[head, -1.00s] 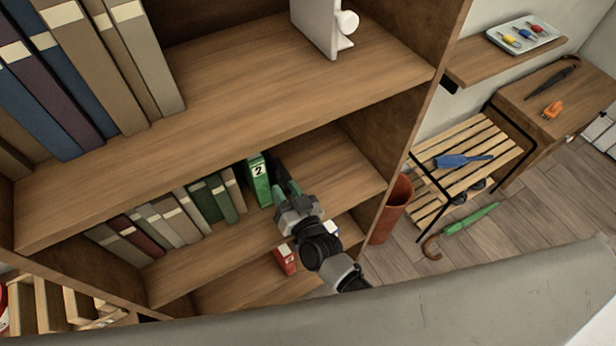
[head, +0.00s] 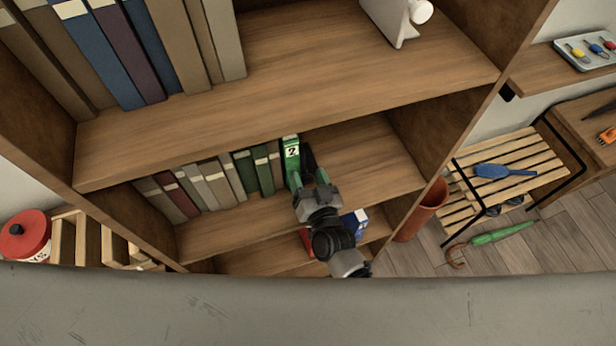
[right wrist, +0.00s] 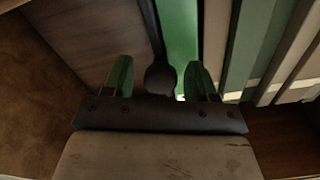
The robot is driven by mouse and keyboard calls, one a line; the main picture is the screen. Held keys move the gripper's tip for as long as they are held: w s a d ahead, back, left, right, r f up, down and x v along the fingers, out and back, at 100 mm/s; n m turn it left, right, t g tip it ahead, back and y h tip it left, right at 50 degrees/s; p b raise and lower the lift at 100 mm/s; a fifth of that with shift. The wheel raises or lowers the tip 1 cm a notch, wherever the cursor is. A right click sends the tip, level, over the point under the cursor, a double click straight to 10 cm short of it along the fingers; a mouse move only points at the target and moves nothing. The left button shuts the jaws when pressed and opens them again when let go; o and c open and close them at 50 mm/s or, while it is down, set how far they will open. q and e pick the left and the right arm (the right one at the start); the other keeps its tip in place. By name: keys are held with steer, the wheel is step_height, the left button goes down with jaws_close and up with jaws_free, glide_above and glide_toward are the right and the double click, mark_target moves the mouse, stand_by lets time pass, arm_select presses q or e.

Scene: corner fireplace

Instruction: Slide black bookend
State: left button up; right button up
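The black bookend (head: 308,160) stands on the middle shelf, right beside a green book with a number 2 label (head: 291,155). In the right wrist view the bookend (right wrist: 148,25) shows as a dark upright plate with a round knob (right wrist: 160,77). My right gripper (head: 317,189) reaches in over the shelf's front. In the wrist view my right gripper (right wrist: 160,78) is open, with its green fingers on either side of the knob. I cannot tell whether they touch it. The arm partly hides the bookend in the head view. My left gripper is not in view.
Several books (head: 215,182) stand left of the green book. The middle shelf (head: 370,165) is clear to the right, up to the side panel (head: 440,130). A white bookend (head: 398,20) stands on the upper shelf. Red and blue boxes (head: 354,222) are on the lower shelf.

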steer(key=b+v, duration=0.2)
steer(key=v, duration=0.9)
stand_by(0.4)
steer(key=s+d+f+n+g+h, duration=0.1)
steer(key=s+d+f+g, duration=0.15)
steer(key=f, duration=0.65)
steer(key=s+d+f+g+h+b, duration=0.1)
steer(key=s+d+f+g, duration=0.15)
steer(key=f, duration=0.55)
steer(key=s+d+f+n+g, duration=0.1)
steer(key=s+d+f+g, duration=0.15)
steer(key=f, duration=0.65)
steer(key=s+d+f+g+h, duration=0.2)
steer(key=s+d+f+g, duration=0.2)
steer(key=s, duration=0.6)
steer(key=s+d+f+g+h+b, duration=0.1)
steer(key=s+d+f+g, duration=0.3)
steer(key=s+d+f, duration=0.5)
steer(key=shift+s+f+h, duration=0.6)
steer(key=shift+s+f, duration=0.05)
steer(key=shift+f, duration=0.3)
steer(key=shift+g, duration=0.25)
